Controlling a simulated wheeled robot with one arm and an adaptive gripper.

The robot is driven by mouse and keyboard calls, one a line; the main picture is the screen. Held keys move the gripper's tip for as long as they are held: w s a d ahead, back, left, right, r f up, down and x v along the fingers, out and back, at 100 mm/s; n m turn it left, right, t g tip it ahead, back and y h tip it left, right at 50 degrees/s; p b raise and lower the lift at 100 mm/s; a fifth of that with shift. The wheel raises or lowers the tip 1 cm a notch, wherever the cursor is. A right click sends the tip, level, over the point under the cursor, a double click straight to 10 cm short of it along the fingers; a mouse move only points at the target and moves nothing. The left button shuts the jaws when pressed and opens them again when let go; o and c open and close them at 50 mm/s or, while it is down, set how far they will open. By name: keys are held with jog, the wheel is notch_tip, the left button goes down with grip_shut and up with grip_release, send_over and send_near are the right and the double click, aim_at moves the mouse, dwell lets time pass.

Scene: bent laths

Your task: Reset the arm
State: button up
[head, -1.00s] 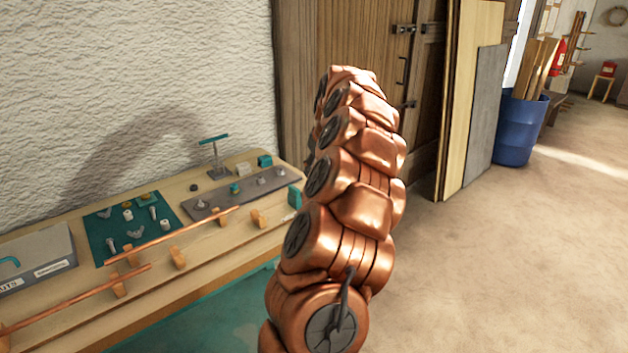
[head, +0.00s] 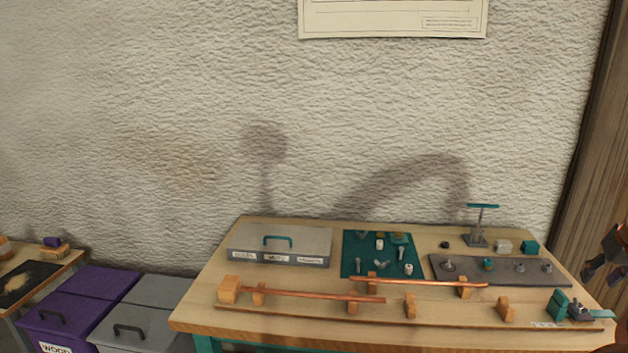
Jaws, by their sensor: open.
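My gripper (head: 603,266) shows at the right edge of the head view, dark, with part of my copper-coloured arm behind it, cut off by the frame. It is open, and I see nothing held in it. It is near the right end of the wooden workbench (head: 205,312). Most of my arm is outside the view.
Two long copper-coloured laths, a left one (head: 315,295) and a right one (head: 420,282), rest on wooden blocks. A grey case (head: 250,243), a teal mat (head: 352,262) with small parts and a grey plate (head: 470,276) lie behind. Lidded bins (head: 75,315) stand left.

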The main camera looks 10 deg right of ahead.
jog(key=w+a+r+n+g+y+p, duration=0.1)
jog(key=w+a+r+n, duration=0.1)
jog(key=a, duration=1.4)
jog(key=w+a+r+n+y+p, duration=0.1)
jog(key=a+n+y+p, duration=0.15)
jog(key=a, duration=1.45)
jog(key=s+a+f+n+g+h+p, duration=0.1)
jog(key=s+a+f+n+g, duration=0.2)
jog(key=s+a, duration=1.25)
jog(key=s+a+f+m+g+p, duration=0.1)
jog(key=s+f, duration=0.3)
jog(key=s, duration=0.5)
jog(key=shift+s+a+m+g, duration=0.35)
jog(key=shift+a+m+g, duration=0.05)
jog(key=shift+m, duration=0.05)
jog(key=shift+h, duration=0.25)
